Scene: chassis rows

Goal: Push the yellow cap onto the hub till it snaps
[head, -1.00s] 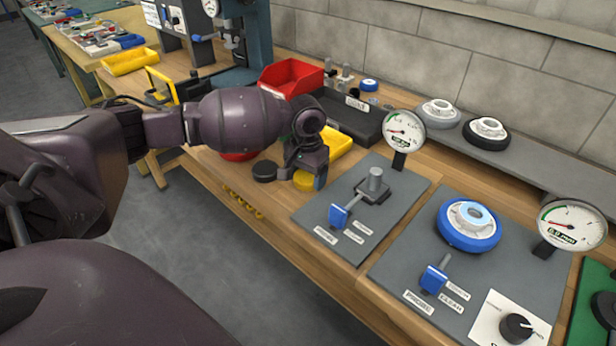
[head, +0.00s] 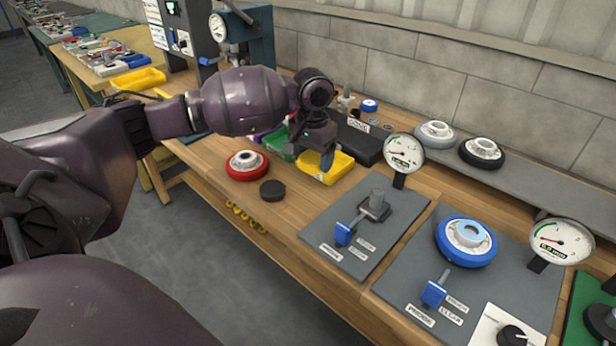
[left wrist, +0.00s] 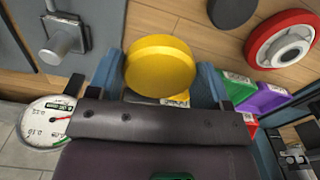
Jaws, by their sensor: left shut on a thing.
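My left gripper (head: 322,160) hangs above the yellow bin in the head view. In the left wrist view, its blue fingers (left wrist: 160,80) are shut on the yellow cap (left wrist: 160,62), a plain round disc, one finger on each side. In the head view I cannot tell the cap from the yellow bin behind the gripper. Several hubs are in view: one in the red wheel (head: 233,169) on the bench, one in the blue wheel (head: 465,252) on the right panel, and two on the back shelf. The right gripper is not in view.
A black cap (head: 272,190) lies on the wood beside the red wheel. The yellow bin (head: 343,172) and a black tray (head: 357,143) are behind. A grey panel (head: 385,235) with a post and blue lever stands right, by a dial gauge (head: 404,152).

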